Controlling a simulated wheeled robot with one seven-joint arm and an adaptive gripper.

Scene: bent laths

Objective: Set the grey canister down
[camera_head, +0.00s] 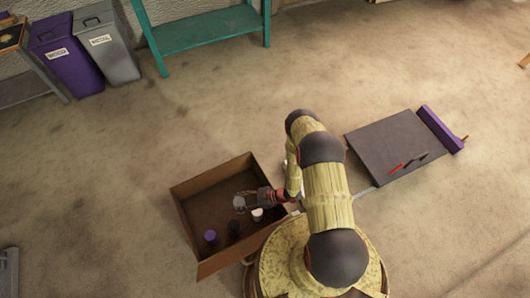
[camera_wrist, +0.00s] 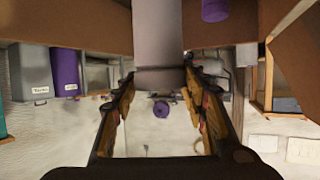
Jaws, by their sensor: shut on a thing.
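My gripper (camera_head: 254,199) reaches over the brown open box (camera_head: 178,218) from its right side. It is shut on the grey canister (camera_head: 239,203), which lies within the box outline in the head view. In the wrist view the grey canister (camera_wrist: 157,38) rises between the two fingers of my gripper (camera_wrist: 160,78), and its upper part is cut off by the frame. I cannot tell whether the canister touches the box floor or hangs above it.
In the box stand a purple canister (camera_head: 210,236), a black one (camera_head: 234,228) and a white one (camera_head: 257,214), close to the grey canister. A dark board (camera_head: 385,145) lies to the right. Purple (camera_head: 68,62) and grey (camera_head: 106,45) bins stand at the back left.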

